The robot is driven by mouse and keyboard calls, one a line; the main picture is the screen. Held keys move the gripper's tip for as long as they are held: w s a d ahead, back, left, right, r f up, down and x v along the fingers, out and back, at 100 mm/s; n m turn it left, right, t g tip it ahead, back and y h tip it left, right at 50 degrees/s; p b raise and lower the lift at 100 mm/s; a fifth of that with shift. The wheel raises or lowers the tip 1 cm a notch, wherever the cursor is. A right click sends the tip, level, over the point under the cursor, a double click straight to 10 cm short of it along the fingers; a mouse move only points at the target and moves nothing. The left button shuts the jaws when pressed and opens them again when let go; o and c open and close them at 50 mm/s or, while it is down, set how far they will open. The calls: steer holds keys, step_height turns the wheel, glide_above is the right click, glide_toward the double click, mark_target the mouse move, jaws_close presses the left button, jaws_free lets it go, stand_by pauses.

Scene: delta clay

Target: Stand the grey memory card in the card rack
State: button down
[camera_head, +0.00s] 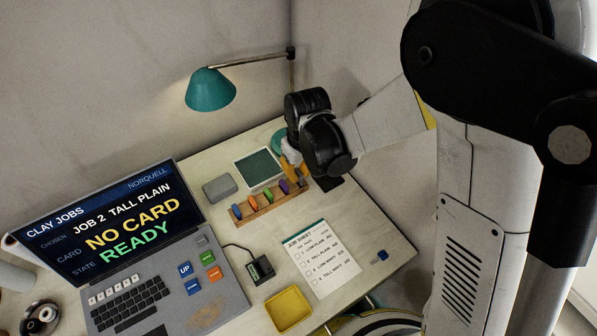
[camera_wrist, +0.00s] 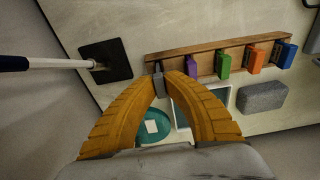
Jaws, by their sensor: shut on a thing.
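My gripper (camera_head: 293,170) is over the right end of the card rack in the head view. Its orange fingers (camera_wrist: 165,82) are closed on the small grey memory card (camera_wrist: 158,80) in the wrist view. The card rack (camera_head: 270,207) is a long wooden bar, and it also shows in the wrist view (camera_wrist: 208,47). The grey card is upright at the rack's end beside the purple card (camera_wrist: 192,66); I cannot tell whether its foot is seated in a slot. The fingers hide part of the card.
Green (camera_wrist: 223,64), orange (camera_wrist: 256,60) and blue (camera_wrist: 284,53) cards stand in the rack. A grey box (camera_head: 219,189), a green-screened tablet (camera_head: 258,169) and the lamp (camera_head: 211,90) are nearby. A card reader (camera_head: 261,269), job sheet (camera_head: 322,260) and yellow tray (camera_head: 288,309) lie in front.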

steer(key=shift+f+b, duration=0.5)
steer(key=shift+f, duration=0.2)
steer(key=c, duration=1.1)
jaws_free()
steer(key=shift+r, duration=0.15)
steer(key=shift+r+p, duration=2.5)
steer(key=shift+r, duration=0.95)
steer(key=shift+f, duration=0.1)
